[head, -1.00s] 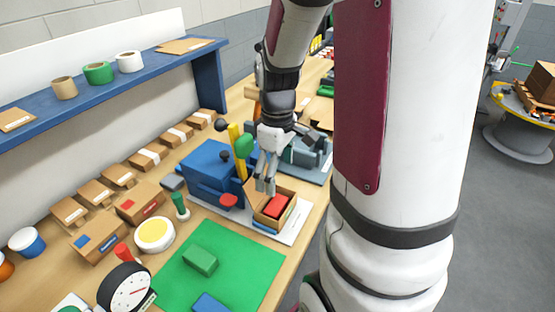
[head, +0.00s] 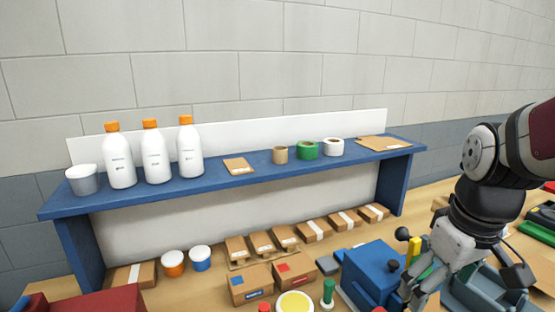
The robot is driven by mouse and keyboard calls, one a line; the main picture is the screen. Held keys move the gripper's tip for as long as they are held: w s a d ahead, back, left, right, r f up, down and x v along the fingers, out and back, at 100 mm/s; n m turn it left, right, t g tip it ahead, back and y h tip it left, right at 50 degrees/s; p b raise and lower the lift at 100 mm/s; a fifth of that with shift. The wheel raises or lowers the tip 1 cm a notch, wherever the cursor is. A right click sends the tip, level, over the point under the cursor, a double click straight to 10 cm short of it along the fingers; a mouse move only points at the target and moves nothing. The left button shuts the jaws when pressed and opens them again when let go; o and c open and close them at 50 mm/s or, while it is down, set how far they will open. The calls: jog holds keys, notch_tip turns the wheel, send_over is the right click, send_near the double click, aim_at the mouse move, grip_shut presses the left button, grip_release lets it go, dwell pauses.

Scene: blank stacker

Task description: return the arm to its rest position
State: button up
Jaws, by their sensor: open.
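My gripper (head: 415,295) is at the lower right of the head view, at the end of my arm. Its grey fingers point down and are open, and I see nothing between them. It is in front of and to the right of the blue machine (head: 372,270) with a black knob. The fingertips are close to the bottom edge of the picture. The surface beneath them is out of view.
A blue shelf (head: 240,181) with white bottles (head: 157,155) and tape rolls (head: 307,151) stands along the wall. Small cardboard boxes (head: 312,231) sit below it. A grey-blue tray (head: 490,290) is right of my gripper. The wall above the shelf is clear.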

jog(key=s+a+r+m+t, duration=0.2)
jog(key=s+a+r+t, duration=0.1)
jog(key=s+a+r, duration=0.2)
jog(key=s+a, duration=0.2)
jog(key=a, duration=0.1)
jog(key=shift+s+a+r+m, duration=0.25)
jog(key=shift+s+a+m, duration=0.05)
jog(key=shift+s, duration=0.1)
jog(key=shift+d, duration=0.1)
dwell(0.4)
